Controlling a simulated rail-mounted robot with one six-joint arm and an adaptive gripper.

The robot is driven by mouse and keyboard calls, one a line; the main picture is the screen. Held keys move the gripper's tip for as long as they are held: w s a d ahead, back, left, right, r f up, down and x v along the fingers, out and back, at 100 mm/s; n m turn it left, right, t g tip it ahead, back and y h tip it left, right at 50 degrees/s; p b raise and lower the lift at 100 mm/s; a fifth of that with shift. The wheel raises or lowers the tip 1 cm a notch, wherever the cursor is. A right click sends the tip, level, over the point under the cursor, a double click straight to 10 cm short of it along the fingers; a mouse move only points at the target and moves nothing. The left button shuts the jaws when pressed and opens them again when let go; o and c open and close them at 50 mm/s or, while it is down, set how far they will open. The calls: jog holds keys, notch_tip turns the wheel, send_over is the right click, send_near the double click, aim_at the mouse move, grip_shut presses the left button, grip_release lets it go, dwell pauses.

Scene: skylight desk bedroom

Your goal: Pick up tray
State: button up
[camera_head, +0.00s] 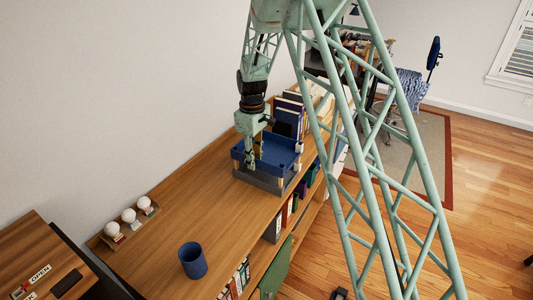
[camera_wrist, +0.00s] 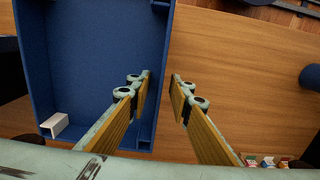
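The blue tray (camera_head: 282,152) sits on top of a grey lower tray (camera_head: 262,181) on the wooden shelf top. In the wrist view the blue tray (camera_wrist: 95,50) fills the left side, with a white corner piece (camera_wrist: 54,126) near its lower left corner. My gripper (camera_head: 253,160) is at the tray's near left side in the head view. In the wrist view my gripper (camera_wrist: 162,88) is open, with one finger over the tray and the other over the wood outside its right wall. Contact with the wall cannot be told.
Books (camera_head: 289,113) stand behind the tray. A blue cup (camera_head: 193,260) and a rack of white round items (camera_head: 130,216) stand on the wooden top (camera_head: 215,215) nearer the camera. A white wall (camera_head: 110,90) runs along the left. Bare wood lies between tray and cup.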

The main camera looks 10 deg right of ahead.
jog(key=shift+c, duration=0.5)
grip_shut()
jog(key=shift+r, duration=0.15)
jog(key=shift+r, duration=1.7)
jog(key=s+a+r+b, duration=0.1)
jog(key=s+a, duration=0.3)
jog(key=s, duration=1.1)
jog(key=shift+s+a+r+b, duration=0.15)
jog(key=shift+s+r+b, duration=0.05)
jog(key=shift+b, duration=0.4)
